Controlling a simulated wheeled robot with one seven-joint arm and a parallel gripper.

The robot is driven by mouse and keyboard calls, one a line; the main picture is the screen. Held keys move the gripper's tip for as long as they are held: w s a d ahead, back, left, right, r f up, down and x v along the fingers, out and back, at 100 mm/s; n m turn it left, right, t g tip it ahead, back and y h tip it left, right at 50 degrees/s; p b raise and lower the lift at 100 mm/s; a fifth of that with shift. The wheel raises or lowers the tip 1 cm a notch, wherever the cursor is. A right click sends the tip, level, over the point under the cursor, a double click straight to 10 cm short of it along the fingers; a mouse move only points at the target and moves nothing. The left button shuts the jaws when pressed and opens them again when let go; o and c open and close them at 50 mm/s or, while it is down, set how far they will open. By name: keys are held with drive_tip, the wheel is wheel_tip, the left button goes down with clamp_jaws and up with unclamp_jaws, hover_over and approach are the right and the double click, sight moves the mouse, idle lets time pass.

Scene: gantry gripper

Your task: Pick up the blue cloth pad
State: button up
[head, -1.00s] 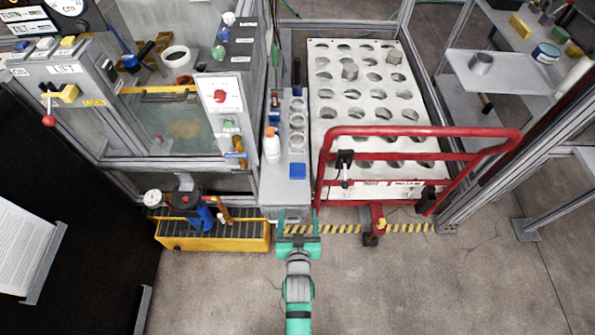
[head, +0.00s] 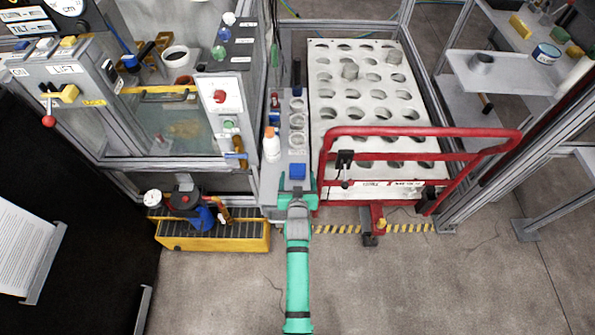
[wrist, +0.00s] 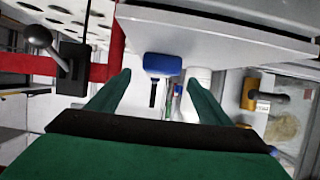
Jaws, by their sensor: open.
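The blue cloth pad (head: 297,171) lies near the front end of a narrow grey shelf (head: 271,188). In the wrist view the blue pad (wrist: 162,64) shows between and beyond my two green fingers. My gripper (head: 297,180) is open at the front end of the shelf, its fingertips just in front of the pad's near edge or beside it. The wrist view shows my gripper (wrist: 157,90) with nothing held between its fingers. I cannot tell the exact gap or height between fingertips and pad.
A white bottle with an orange cap (head: 271,146) stands left of the pad. Round holders (head: 296,122) line the shelf behind it. A cart with a red rail (head: 420,131) stands close on the right. A yellow-edged tray (head: 212,243) sits low at left.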

sight(297, 173)
drive_tip(key=x, duration=0.5)
drive_tip(key=shift+s+f, duration=0.1)
drive_tip(key=shift+f, duration=0.15)
drive_tip(key=c, duration=1.1)
